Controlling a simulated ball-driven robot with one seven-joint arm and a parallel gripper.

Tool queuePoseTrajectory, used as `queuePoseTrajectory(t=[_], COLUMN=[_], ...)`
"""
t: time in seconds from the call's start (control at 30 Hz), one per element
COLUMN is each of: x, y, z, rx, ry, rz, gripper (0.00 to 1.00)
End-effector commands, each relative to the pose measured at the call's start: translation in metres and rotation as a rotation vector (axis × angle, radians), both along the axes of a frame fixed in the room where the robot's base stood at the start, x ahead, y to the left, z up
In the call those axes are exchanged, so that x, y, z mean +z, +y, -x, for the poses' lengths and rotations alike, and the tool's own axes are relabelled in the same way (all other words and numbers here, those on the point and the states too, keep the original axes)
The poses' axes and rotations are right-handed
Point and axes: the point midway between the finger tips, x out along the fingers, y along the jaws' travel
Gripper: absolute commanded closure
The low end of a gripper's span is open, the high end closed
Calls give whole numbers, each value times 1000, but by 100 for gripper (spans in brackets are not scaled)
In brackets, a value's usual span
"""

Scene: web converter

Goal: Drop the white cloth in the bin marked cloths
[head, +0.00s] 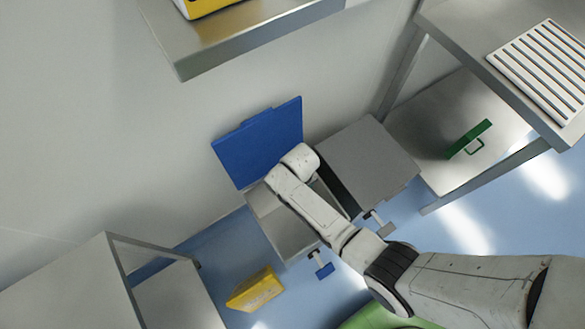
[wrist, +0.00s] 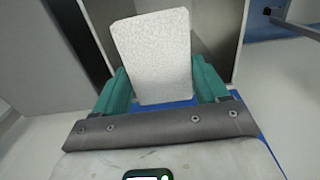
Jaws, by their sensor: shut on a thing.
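In the wrist view, my gripper (wrist: 158,84) has teal fingers shut on the white cloth (wrist: 152,45), a pale, speckled, flat piece that stands up between them. In the head view, my arm reaches over a grey bin (head: 283,229) whose blue lid (head: 260,145) stands open against the wall. My gripper and the cloth are hidden behind the arm there. In the wrist view, a grey box-like opening (wrist: 216,28) shows behind the cloth. No marking on the bin can be read, so I cannot tell whether it says cloths.
A second bin with a shut grey lid (head: 368,160) stands close on the right. A yellow sign (head: 255,289) lies on the blue floor. A steel table (head: 465,40) with a slatted white rack and a lower shelf holding a green item (head: 469,139) is at right. A steel shelf (head: 245,35) juts out above.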

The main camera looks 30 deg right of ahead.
Motion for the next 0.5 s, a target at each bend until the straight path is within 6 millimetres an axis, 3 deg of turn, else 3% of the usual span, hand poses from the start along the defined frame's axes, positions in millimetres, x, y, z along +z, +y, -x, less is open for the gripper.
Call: queuePoseTrajectory(t=[0.5], x=[-49], y=[0], z=[0], rx=[0], ry=[0], rz=[0], gripper=[56])
